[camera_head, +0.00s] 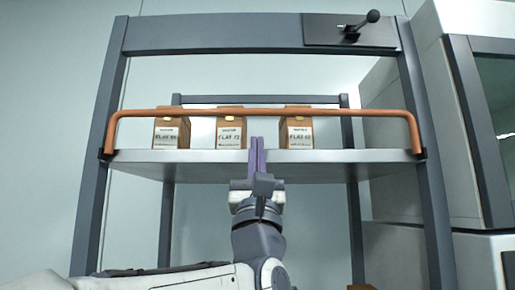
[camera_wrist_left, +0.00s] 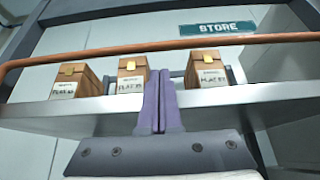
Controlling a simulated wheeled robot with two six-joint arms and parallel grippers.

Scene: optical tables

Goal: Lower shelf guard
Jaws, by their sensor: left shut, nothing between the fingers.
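The shelf guard (camera_head: 262,113) is an orange-brown bar with bent-down ends, standing raised across the front of the grey shelf (camera_head: 224,157). Its ends meet dark brackets at the two posts. In the left wrist view the guard (camera_wrist_left: 110,50) crosses above the shelf edge. My left gripper (camera_head: 257,142) points up with its purple fingers shut and empty. The fingertips show just below the guard's middle, apart from it in the picture, and overlap the shelf's front edge. The fingers (camera_wrist_left: 160,78) also show in the left wrist view. My right gripper is not in view.
Three brown labelled boxes, left (camera_head: 171,133), middle (camera_head: 231,130) and right (camera_head: 298,130), stand on the shelf behind the guard. A plate with a black-knobbed lever (camera_head: 371,17) is on the top beam. A STORE sign (camera_wrist_left: 217,28) is behind. A large cabinet (camera_head: 470,120) stands at right.

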